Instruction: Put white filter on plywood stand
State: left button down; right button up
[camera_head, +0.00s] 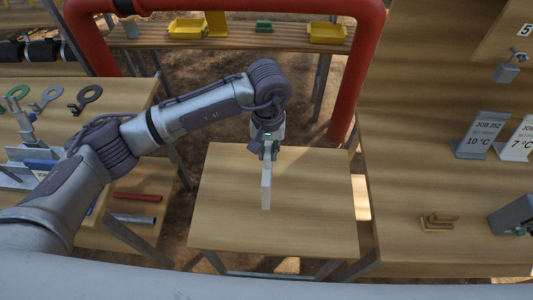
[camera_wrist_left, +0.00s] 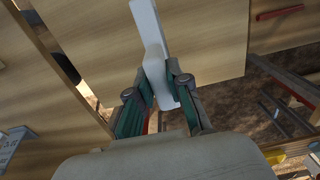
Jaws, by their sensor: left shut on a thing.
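My left gripper (camera_head: 269,147) is above the plywood stand (camera_head: 310,215), a low table with a wooden top in the middle of the head view. It is shut on the white filter (camera_head: 266,187), a thin white panel held roughly upright and seen nearly edge-on. In the left wrist view the white filter (camera_wrist_left: 153,50) sits between the green-padded fingers (camera_wrist_left: 160,95), with the stand top (camera_wrist_left: 205,35) behind it. I cannot tell whether the filter's lower end touches the stand. The stand top is otherwise bare. My right gripper is not in view.
A red pipe (camera_head: 349,80) arches behind the stand. A bench on the left holds rings (camera_head: 52,96) and tools. A red bar (camera_head: 137,197) lies on a lower left surface. A right bench carries job signs (camera_head: 481,135) and a wooden clip (camera_head: 438,221). A rear shelf holds yellow bins (camera_head: 327,33).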

aim_at(268, 170)
pick_arm(q)
jog(key=shift+w+a+f, duration=0.15)
jog(key=shift+f+p, duration=0.35)
notch_tip(268, 170, down, 2)
jog(key=shift+f+p, duration=0.2)
jog(key=shift+p, duration=0.5)
jog(key=shift+f, duration=0.45)
jog(key=shift+f+b, duration=0.25)
jog(key=shift+b, duration=0.1)
jog(key=c, duration=1.1)
grip_release()
jog(key=shift+r, duration=0.1)
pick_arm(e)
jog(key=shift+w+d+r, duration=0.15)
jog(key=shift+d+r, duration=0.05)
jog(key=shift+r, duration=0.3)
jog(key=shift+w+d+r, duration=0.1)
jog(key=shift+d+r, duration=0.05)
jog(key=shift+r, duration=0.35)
